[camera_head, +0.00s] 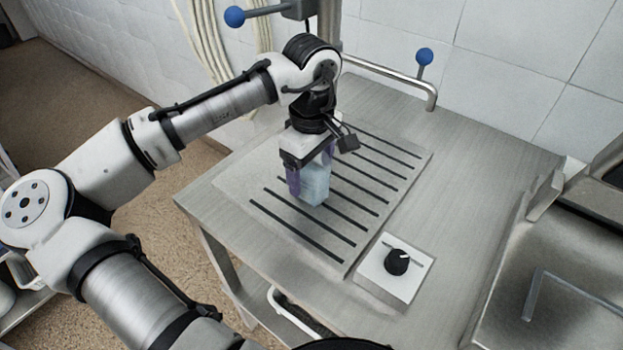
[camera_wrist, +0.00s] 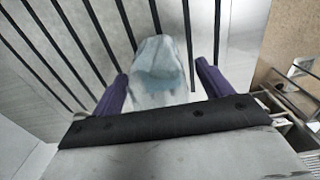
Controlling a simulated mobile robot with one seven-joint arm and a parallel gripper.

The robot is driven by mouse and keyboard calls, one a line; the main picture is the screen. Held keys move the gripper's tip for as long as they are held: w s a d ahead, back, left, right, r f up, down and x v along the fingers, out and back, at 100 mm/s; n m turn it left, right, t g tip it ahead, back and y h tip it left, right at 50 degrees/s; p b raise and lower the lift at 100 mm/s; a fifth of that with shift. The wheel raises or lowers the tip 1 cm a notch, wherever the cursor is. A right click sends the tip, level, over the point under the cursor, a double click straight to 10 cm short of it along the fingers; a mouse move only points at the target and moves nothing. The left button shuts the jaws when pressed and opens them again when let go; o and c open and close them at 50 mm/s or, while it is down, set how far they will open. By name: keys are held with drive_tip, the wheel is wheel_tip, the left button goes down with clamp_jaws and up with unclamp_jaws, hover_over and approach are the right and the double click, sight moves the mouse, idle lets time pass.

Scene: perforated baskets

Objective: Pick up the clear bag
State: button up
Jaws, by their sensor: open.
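The clear bag (camera_head: 315,186) is pale, translucent and bluish, and stands on the slotted plate of the metal table. My gripper (camera_head: 310,175) is directly over it, pointing down, with its purple fingers spread on either side of the bag. In the wrist view the bag (camera_wrist: 158,72) lies between the two open fingers of my gripper (camera_wrist: 160,88), with gaps visible on both sides. The bag's upper part is partly hidden by the gripper in the head view.
The slotted plate (camera_head: 285,222) has black slots and lies on the steel table (camera_head: 440,180). A box with a black knob (camera_head: 397,262) sits at its front right. A metal rail (camera_head: 390,80) and blue-balled levers (camera_head: 424,56) stand behind. The table's right side is mostly clear.

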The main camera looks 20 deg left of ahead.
drive_tip(key=c, duration=1.1)
drive_tip(key=shift+c, duration=0.2)
drive_tip(key=shift+r, duration=0.15)
